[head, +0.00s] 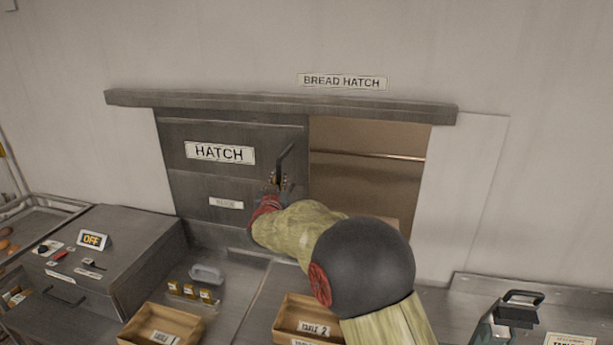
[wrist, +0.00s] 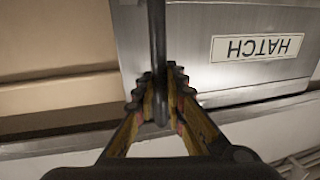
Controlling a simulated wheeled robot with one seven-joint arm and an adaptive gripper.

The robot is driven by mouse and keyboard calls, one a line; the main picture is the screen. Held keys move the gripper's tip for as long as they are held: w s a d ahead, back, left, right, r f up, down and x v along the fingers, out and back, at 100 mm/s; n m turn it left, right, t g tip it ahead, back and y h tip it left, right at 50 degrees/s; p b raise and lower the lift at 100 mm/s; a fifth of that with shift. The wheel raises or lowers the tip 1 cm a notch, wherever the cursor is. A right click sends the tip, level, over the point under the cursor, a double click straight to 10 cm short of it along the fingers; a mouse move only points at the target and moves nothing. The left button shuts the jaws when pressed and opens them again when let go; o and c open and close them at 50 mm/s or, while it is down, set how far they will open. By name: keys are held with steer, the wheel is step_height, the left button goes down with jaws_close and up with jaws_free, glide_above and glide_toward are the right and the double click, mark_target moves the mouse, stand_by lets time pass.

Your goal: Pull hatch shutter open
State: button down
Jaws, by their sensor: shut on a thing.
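The hatch shutter (head: 230,133) is a grey metal panel labelled HATCH, hung under a dark rail. It covers the left part of the hatch, and the opening (head: 365,185) on its right shows a brown interior. A dark upright bar handle (head: 287,160) stands near the shutter's right edge. My gripper (head: 277,188) is at the handle and shut on it. In the wrist view the handle (wrist: 158,40) runs between the fingers of my gripper (wrist: 160,100), and the shutter (wrist: 200,45) shows upside down behind. My arm hides part of the lower opening.
A rail (head: 280,104) runs above the hatch under a BREAD HATCH sign (head: 343,81). On the counter below are a grey box marked OFF (head: 120,260), a wooden tray (head: 185,318), a TABLE 2 tray (head: 290,328) and a dark-handled item (head: 510,325) at right.

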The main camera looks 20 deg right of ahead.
steer(key=w+a+p, duration=0.5)
steer(key=w+a, duration=0.5)
steer(key=a, duration=0.3)
steer(key=shift+a+p, duration=0.15)
steer(key=shift+p, duration=0.2)
steer(key=c, duration=2.1)
jaws_free()
steer(key=shift+o, duration=1.3)
steer(key=v, duration=1.2)
